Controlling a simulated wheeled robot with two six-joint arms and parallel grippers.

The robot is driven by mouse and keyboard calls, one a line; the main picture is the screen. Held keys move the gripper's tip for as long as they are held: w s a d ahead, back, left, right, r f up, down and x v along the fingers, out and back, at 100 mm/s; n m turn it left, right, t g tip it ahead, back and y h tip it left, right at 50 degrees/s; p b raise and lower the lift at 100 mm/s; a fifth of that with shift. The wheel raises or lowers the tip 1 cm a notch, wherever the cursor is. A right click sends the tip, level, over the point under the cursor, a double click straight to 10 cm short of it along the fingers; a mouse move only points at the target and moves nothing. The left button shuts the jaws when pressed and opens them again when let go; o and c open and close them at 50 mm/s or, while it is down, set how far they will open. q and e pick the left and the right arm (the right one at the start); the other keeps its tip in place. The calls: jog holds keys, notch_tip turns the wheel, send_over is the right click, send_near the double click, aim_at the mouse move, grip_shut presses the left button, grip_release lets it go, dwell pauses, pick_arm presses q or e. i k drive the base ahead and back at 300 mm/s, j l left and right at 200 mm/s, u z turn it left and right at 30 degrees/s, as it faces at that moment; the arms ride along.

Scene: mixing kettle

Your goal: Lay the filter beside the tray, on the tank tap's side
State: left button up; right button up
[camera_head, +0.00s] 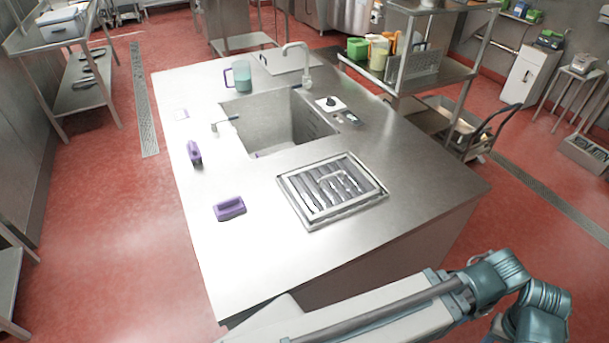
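A square metal tray or frame (309,220) is set in the steel worktop, right of the middle. A slatted grey filter (325,190) with a bar handle appears to lie inside it. A small tap (221,125) sticks out at the left edge of the sunken tank (262,118). A tall curved faucet (304,62) stands behind the tank. One of my arms crosses the bottom right in front of the worktop. Neither gripper shows.
A purple-handled scrubber (230,208) and a purple bottle (195,153) sit on the left of the worktop (275,260). A teal jug (242,75) stands behind them. The worktop's front is clear.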

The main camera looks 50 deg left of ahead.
aim_at(421, 157)
jog(key=i+u, duration=0.25)
jog(key=u, duration=0.25)
jog(key=i+l+u, duration=0.15)
jog(key=u, duration=0.3)
jog(key=i+l+u, duration=0.2)
jog(key=u, duration=0.3)
jog(key=i+l+u, duration=0.25)
jog(key=u, duration=0.2)
jog(key=i+l+u, duration=0.2)
jog(key=l+u, duration=0.15)
jog(key=i+l+u, duration=0.1)
jog(key=l+u, duration=0.3)
